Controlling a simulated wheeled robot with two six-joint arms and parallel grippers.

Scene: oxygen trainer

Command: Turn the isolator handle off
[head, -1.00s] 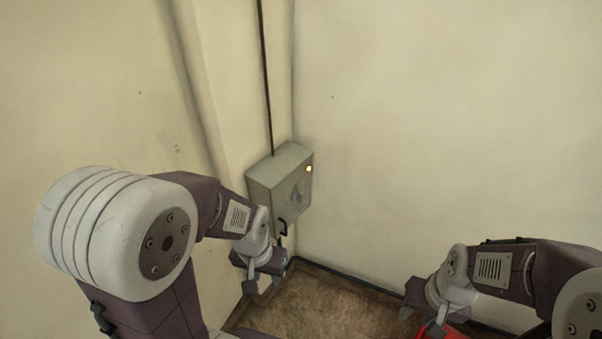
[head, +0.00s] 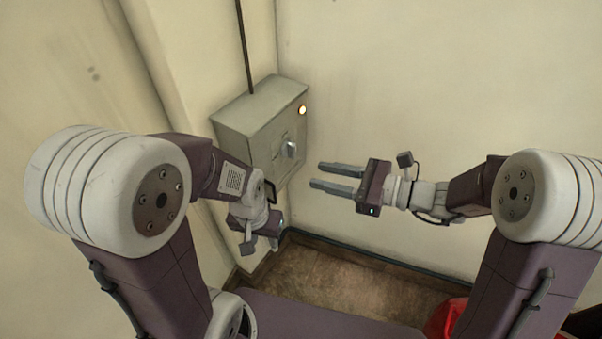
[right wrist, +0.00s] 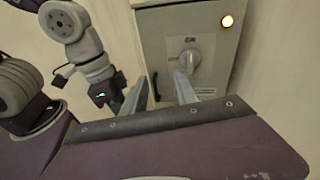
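The grey isolator box (head: 240,126) is mounted on the wall by the corner. Its pale rotary handle (head: 290,149) sits on the front face, below a lit yellow lamp (head: 302,110). In the right wrist view the handle (right wrist: 184,60) is beyond my fingertips, under a small label too small to read. My right gripper (head: 323,176) is open and empty, its two fingers pointing left toward the box, apart from the handle. In the right wrist view its fingers (right wrist: 160,95) are spread. My left gripper (head: 262,243) hangs low beside the box; its fingers are not clearly visible.
A dark conduit (head: 244,45) runs up the wall from the box. Walls meet at a corner just behind the box. A red object (head: 440,320) is partly hidden by my right arm.

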